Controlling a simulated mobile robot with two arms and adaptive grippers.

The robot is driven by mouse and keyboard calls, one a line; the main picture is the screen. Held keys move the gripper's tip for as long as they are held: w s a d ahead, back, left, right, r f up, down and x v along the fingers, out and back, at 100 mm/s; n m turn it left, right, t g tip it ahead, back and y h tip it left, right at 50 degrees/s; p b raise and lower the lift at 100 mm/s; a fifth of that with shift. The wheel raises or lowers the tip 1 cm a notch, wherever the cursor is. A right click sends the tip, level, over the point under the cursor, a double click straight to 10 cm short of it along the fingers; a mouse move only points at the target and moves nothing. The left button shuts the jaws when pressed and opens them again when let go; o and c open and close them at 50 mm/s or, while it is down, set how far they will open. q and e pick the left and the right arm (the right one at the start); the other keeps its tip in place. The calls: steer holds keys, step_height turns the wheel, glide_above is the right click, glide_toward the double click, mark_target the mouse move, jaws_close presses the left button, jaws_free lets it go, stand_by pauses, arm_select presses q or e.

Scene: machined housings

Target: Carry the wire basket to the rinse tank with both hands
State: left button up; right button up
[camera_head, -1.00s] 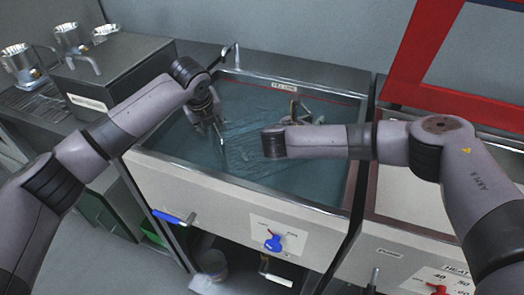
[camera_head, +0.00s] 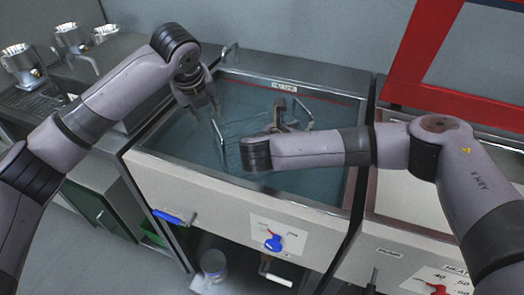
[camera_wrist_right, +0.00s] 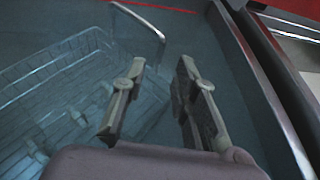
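The wire basket (camera_head: 240,128) sits low in the water of the rinse tank (camera_head: 333,203), its mesh blurred by the surface. Its left handle (camera_head: 217,133) and right handle (camera_head: 309,112) stick up. In the right wrist view the basket (camera_wrist_right: 62,70) lies left of my fingers, with a handle (camera_wrist_right: 148,22) beyond them. My left gripper (camera_head: 202,106) is open and empty, above and left of the left handle. My right gripper (camera_head: 279,112) is partly hidden by its arm. In the right wrist view its fingers (camera_wrist_right: 160,66) are apart with nothing between them.
A grey counter unit with metal housings (camera_head: 22,66) stands at the left. A heated tank with a raised red-framed lid (camera_head: 420,45) adjoins on the right. A blue valve (camera_head: 273,243) and a blue-handled lever (camera_head: 168,216) are on the tank's front.

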steer(key=v, duration=0.3)
steer(key=shift+s+a+r, duration=0.15)
steer(key=shift+s, duration=0.1)
steer(key=shift+r, duration=0.1)
